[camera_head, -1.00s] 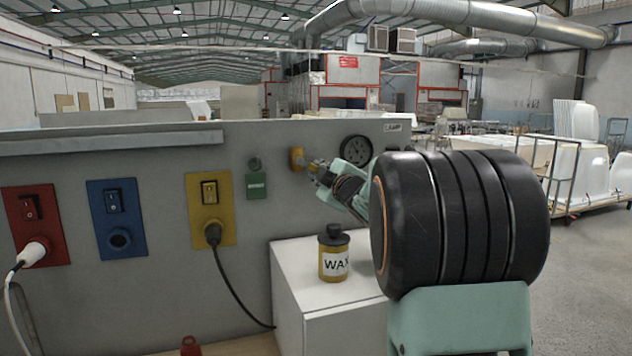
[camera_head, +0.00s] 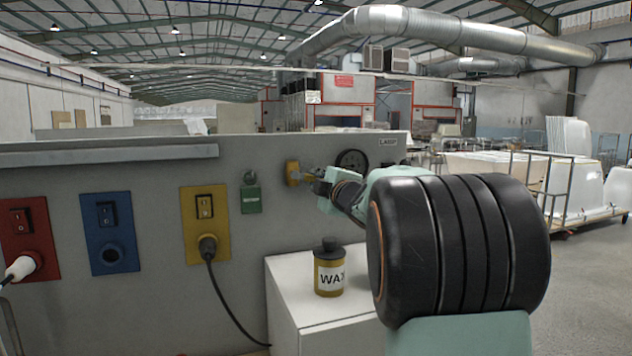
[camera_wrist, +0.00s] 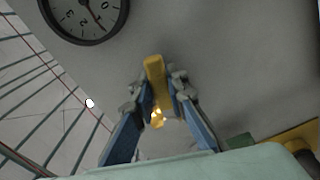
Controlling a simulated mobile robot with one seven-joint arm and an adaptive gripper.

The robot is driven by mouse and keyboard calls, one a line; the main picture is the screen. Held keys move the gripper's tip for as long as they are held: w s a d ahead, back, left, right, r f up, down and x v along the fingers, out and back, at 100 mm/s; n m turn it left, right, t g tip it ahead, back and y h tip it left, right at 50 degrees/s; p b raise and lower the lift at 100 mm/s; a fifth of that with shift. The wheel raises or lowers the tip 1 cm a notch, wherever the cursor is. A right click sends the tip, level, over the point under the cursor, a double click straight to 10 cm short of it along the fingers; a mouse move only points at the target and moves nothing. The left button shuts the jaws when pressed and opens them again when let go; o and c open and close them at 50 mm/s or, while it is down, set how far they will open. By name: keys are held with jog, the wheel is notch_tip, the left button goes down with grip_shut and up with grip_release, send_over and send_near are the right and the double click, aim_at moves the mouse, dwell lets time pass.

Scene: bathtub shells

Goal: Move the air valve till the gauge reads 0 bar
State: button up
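The yellow air valve (camera_head: 292,173) is on the grey panel, left of the round black gauge (camera_head: 352,161). In the wrist view the valve (camera_wrist: 154,72) shows as an upright, slightly tilted yellow piece with a brass part below it. My gripper (camera_head: 312,181) is at the valve. In the wrist view its fingers (camera_wrist: 159,88) stand on both sides of the yellow piece and look open, with narrow gaps; contact is unclear. The gauge (camera_wrist: 84,16) is cut off at the top there. Its needle points down to the right, but its reading is not certain.
A yellow wax can (camera_head: 329,267) stands on a white cabinet (camera_head: 320,312) below my arm. Red (camera_head: 29,240), blue (camera_head: 105,232) and yellow (camera_head: 190,225) switch sockets are on the panel to the left. A green box (camera_head: 251,199) is left of the valve.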

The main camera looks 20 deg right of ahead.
jog(key=o, duration=0.5)
jog(key=shift+s, duration=0.1)
jog(key=s, duration=1.2)
jog(key=shift+w+a, duration=0.1)
jog(key=shift+w, duration=0.05)
